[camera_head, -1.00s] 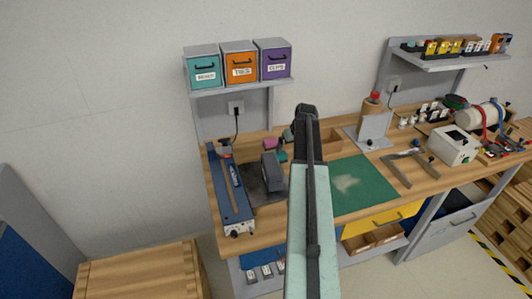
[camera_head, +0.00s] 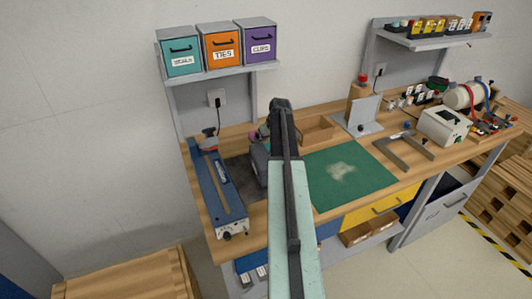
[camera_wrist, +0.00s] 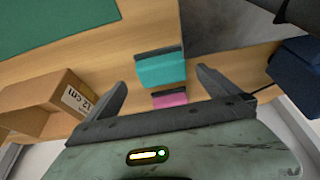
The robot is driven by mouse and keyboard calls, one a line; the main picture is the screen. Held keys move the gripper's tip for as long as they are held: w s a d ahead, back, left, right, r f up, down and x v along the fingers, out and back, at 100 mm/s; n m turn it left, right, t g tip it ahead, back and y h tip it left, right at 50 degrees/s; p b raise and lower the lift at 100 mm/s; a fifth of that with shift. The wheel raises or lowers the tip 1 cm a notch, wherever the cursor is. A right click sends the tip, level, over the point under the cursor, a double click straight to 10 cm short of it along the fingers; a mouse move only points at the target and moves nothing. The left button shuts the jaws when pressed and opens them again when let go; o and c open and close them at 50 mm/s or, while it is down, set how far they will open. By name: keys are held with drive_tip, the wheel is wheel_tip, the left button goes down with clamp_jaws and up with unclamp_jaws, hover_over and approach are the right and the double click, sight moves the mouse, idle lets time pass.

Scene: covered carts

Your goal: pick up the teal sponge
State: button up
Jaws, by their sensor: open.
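The teal sponge (camera_wrist: 161,70) lies on the wooden bench top in the wrist view, with a dark grey layer along one side. My gripper (camera_wrist: 161,77) is open and empty, one finger on each side of the sponge in the picture. How high it is above the sponge I cannot tell.
A wooden box (camera_wrist: 40,103) marked 12 cm stands left in the wrist view. A green mat (camera_head: 350,172) lies right of my arm, a blue tool (camera_head: 217,185) to the left. A dark grey block (camera_head: 260,165) stands near the arm.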

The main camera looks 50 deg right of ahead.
sight(266, 145)
drive_tip(key=b+x, duration=0.1)
drive_tip(key=x, duration=0.1)
drive_tip(key=b+x, duration=0.2)
drive_tip(key=shift+w+a+f, duration=0.15)
drive_tip(key=shift+f, duration=0.15)
drive_tip(key=shift+r, duration=0.2)
drive_tip(key=c, duration=1.4)
drive_tip(key=shift+r+p, duration=0.6)
drive_tip(key=shift+p, duration=0.05)
drive_tip(key=p+v, duration=0.2)
drive_tip(key=v, duration=0.1)
drive_tip(key=shift+p, duration=0.4)
drive_tip(key=s+d, duration=0.1)
drive_tip(key=s, duration=0.9)
drive_tip(key=s+d+r+p, duration=0.1)
drive_tip(key=s, duration=0.4)
drive_tip(key=shift+d, duration=0.3)
